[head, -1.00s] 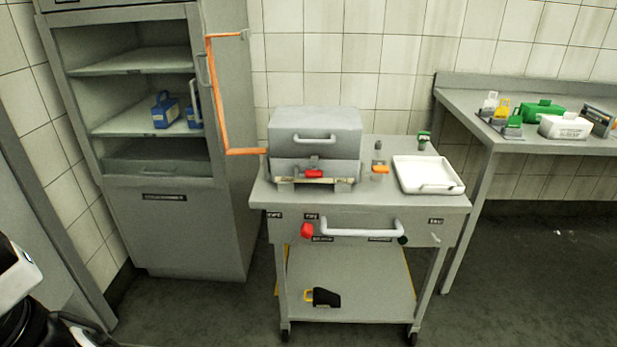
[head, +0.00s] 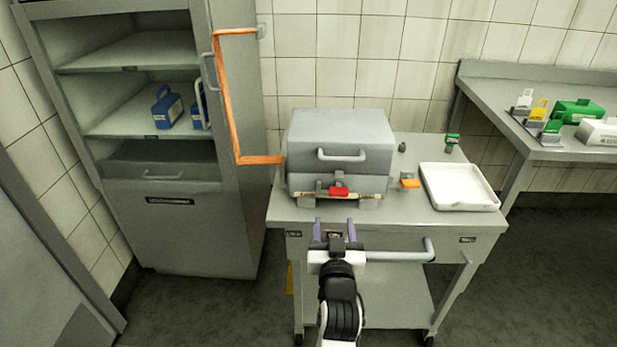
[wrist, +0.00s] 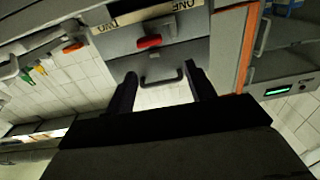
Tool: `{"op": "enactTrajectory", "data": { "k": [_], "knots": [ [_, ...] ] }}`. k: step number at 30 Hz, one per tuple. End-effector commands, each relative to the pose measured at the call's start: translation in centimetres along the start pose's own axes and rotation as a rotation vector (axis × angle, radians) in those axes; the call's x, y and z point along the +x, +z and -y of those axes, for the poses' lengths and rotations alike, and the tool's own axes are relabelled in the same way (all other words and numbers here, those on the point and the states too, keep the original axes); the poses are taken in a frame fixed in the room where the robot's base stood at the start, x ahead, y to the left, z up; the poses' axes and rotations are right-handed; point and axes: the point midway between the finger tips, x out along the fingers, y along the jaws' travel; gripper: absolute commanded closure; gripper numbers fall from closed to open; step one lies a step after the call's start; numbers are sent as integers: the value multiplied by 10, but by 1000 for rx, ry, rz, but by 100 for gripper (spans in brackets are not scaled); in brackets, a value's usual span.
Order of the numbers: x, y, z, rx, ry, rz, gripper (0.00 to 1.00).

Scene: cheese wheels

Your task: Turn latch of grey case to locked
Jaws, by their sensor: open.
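The grey case (head: 345,131) stands on the cart top, its lid down, with a light handle on the lid front. Its red latch (head: 339,191) lies on the lower front, over a pale label strip. The red latch also shows in the wrist view (wrist: 149,41), above the dark case handle (wrist: 162,80). My gripper (head: 334,222) is in front of the cart's front edge, below and short of the latch in the head view. Its two fingers are apart with nothing between them. They point toward the case without touching the latch.
The cart (head: 390,220) has a front rail (head: 400,256) beside my gripper. An orange-handled item (head: 410,183), a green-topped item (head: 452,142) and a white tray (head: 460,188) sit right of the case. An orange frame (head: 228,100) stands out beside the cabinet at left.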

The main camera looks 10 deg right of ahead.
Motion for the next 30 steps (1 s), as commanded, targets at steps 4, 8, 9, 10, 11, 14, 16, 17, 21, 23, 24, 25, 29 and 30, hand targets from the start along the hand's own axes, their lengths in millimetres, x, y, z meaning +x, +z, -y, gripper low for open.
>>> {"op": "enactTrajectory", "data": {
  "k": [4, 8, 9, 10, 11, 14, 16, 17, 21, 23, 24, 25, 29, 30],
  "knots": [
    [-2, 13, -21, -4, 35, 42, 45],
    [14, 11, -21, -3, 34, 39, 45],
    [21, 11, -21, -3, 33, 38, 45],
    [27, 11, -21, -3, 33, 38, 45],
    [33, 10, -21, -2, 33, 37, 45],
    [55, 10, -21, -2, 33, 37, 45],
    [70, 11, -22, -2, 33, 37, 45],
    [76, 12, -22, -2, 33, 37, 45],
    [103, 13, -22, -3, 32, 37, 45],
    [112, 14, -23, -3, 33, 37, 45],
    [117, 14, -23, -2, 33, 36, 45],
    [120, 15, -23, -2, 32, 37, 45],
    [129, 16, -23, -4, 32, 37, 45],
    [131, 16, -23, -4, 33, 37, 45]
  ]
}}
